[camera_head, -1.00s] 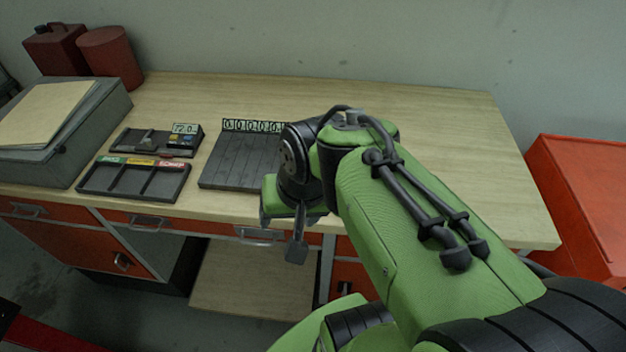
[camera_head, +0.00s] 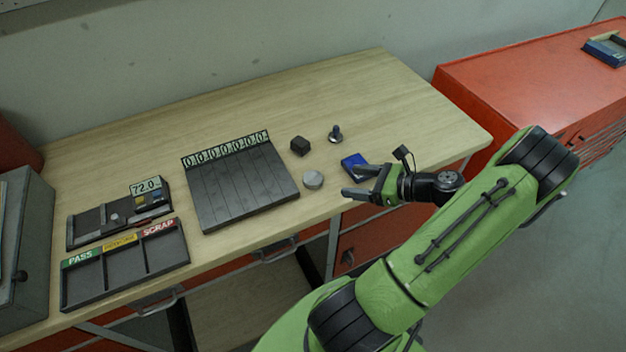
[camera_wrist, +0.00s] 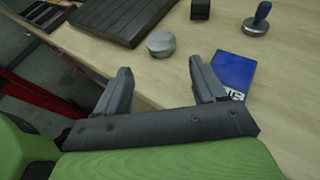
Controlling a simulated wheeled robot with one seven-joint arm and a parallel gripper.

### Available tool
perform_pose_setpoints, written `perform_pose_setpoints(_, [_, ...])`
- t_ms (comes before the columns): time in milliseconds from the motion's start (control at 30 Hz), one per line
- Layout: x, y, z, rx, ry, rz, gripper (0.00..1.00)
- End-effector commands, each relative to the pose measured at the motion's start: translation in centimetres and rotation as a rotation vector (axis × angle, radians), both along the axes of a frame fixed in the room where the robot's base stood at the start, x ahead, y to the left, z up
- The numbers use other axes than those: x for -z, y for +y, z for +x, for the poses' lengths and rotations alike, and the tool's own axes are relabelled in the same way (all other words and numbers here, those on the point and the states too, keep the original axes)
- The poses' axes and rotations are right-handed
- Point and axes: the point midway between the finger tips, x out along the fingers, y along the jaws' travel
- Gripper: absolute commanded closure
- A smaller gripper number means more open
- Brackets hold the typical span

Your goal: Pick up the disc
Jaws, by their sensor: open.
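The disc (camera_head: 313,180) is a small round grey metal piece lying flat on the wooden bench, just right of the black slatted board. In the wrist view the disc (camera_wrist: 161,44) lies ahead of the fingers, roughly in line with the space between them, and apart from them. My gripper (camera_head: 357,181) is open and empty near the bench's front edge, to the right of the disc. In the wrist view both fingers of my gripper (camera_wrist: 165,78) are spread wide.
A blue box (camera_head: 353,165) lies close to my gripper. A black block (camera_head: 299,146) and a dark-handled stamp-like tool (camera_head: 335,133) stand behind the disc. The slatted board (camera_head: 240,185) with number tags and the PASS/SCRAP tray (camera_head: 125,262) are left. The back right bench (camera_head: 375,85) is clear.

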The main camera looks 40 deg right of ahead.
Motion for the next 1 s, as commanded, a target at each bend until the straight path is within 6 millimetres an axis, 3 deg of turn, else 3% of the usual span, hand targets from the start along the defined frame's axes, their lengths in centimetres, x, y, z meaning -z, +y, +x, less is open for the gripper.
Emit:
perform_pose_setpoints(200, [2.1,1.9,4.4,-0.005,0.001,0.001,0.3])
perform_pose_setpoints(367, [2.8,2.4,6.0,-0.004,0.001,-0.001,0.3])
perform_pose_setpoints(533, [4.2,3.3,8.8,-0.006,0.0,-0.002,0.3])
perform_pose_setpoints(833, [4.6,3.7,9.9,-0.002,0.002,-0.003,0.3])
perform_pose_setpoints(867, [4.6,3.7,9.9,-0.002,0.002,-0.003,0.32])
perform_pose_setpoints(1000, [4.6,3.7,9.9,-0.003,0.002,-0.003,0.53])
